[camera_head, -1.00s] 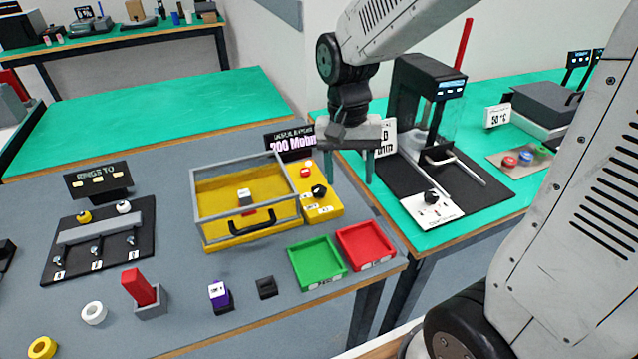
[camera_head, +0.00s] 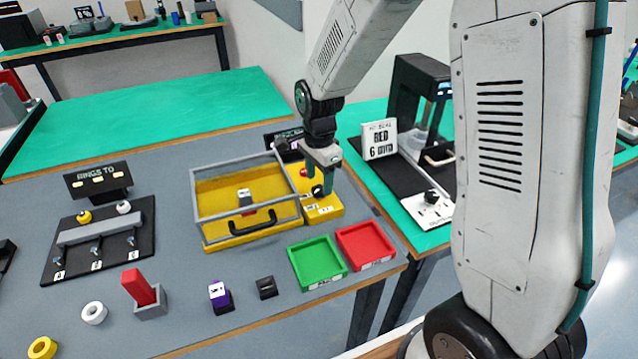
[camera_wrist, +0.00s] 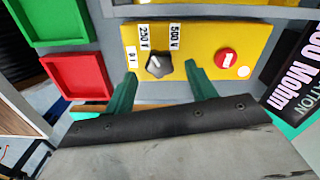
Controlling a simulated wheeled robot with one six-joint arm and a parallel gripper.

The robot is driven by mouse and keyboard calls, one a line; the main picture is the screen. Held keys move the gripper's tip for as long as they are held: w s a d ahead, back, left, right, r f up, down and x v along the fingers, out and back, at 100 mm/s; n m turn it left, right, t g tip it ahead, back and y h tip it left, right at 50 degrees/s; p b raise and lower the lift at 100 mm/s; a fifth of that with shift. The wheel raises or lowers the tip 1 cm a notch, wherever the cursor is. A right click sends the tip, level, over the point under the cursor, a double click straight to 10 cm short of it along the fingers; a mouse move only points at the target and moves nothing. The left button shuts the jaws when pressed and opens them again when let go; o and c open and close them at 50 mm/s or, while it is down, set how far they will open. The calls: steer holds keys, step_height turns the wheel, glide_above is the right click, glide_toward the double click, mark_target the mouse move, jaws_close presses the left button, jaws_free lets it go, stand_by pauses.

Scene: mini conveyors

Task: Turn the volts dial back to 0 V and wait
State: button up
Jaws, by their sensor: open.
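The volts dial is a black knob (camera_wrist: 158,66) with a white mark, on the yellow panel (camera_wrist: 190,82) of the tester; it also shows in the head view (camera_head: 317,191). Labels around it read 0 V (camera_wrist: 131,57), 250 V (camera_wrist: 144,37) and 500 V (camera_wrist: 174,37). The white mark seems to lean up-left, but I cannot tell exactly which label it points at. My gripper (camera_wrist: 160,69) is open, its two green fingers on either side of the dial and apart from it. In the head view my gripper (camera_head: 319,178) is pointing down over the panel.
A red button (camera_wrist: 227,57) and a white lamp (camera_wrist: 243,72) sit beside the dial. The display (camera_wrist: 295,75) reads Mohm, partly cut off. A framed lid with a black handle (camera_head: 247,223) adjoins the panel. Green (camera_head: 318,262) and red (camera_head: 366,246) trays lie in front.

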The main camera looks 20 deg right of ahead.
mark_target(319, 191)
steer(key=shift+f, duration=1.15)
steer(key=shift+c, duration=0.4)
steer(key=c, duration=0.9)
steer(key=shift+n, duration=0.4)
steer(key=n, duration=1.1)
